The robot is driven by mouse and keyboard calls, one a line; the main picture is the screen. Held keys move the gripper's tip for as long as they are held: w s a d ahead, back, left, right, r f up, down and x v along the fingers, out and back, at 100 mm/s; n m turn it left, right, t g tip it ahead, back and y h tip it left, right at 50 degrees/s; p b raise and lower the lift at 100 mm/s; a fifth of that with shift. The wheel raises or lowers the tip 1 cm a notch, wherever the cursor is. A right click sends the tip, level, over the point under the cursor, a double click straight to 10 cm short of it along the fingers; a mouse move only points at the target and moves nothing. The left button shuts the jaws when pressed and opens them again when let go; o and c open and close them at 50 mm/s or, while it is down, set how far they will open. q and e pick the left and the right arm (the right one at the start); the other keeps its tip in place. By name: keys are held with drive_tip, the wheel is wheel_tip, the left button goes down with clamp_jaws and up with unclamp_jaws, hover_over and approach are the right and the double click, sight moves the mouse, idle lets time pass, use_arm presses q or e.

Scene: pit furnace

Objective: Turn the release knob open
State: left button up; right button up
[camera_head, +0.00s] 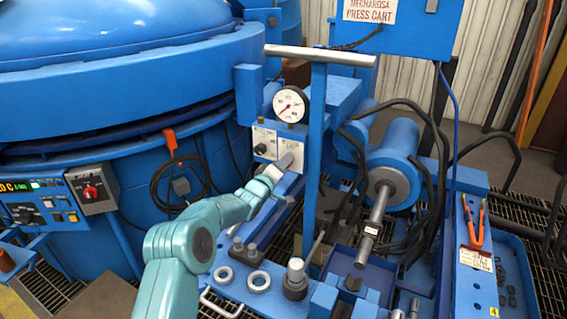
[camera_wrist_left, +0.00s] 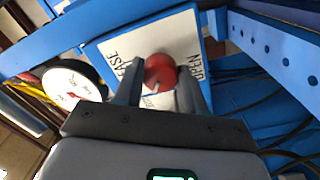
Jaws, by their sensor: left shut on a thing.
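The release knob (camera_wrist_left: 160,72) is red and round with a pale pointer line, on a white panel (camera_wrist_left: 108,48) lettered "EASE" and "OPEN". In the left wrist view my left gripper (camera_wrist_left: 158,90) has one finger on each side of the knob and is shut on it. In the head view my left arm reaches in from the bottom, and the left gripper (camera_head: 284,163) is at the panel (camera_head: 265,143) below the gauge. The knob is hidden there behind the gripper. My right gripper is in neither view.
A round pressure gauge (camera_head: 290,104) stands just above the panel. A blue upright post (camera_head: 316,150) with a grey crossbar (camera_head: 320,55) rises close to the right of the gripper. The big blue furnace (camera_head: 110,150) fills the left. Metal rings (camera_head: 258,281) lie on the cart below.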

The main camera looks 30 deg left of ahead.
use_arm(q)
drive_tip(key=shift+n, duration=3.7)
drive_tip(key=o, duration=1.1)
drive_tip(key=shift+c, duration=0.2)
drive_tip(key=s, duration=1.6)
drive_tip(key=shift+s+f+p, duration=0.15)
drive_tip(key=shift+f+p, duration=0.15)
drive_tip(key=shift+p, duration=0.05)
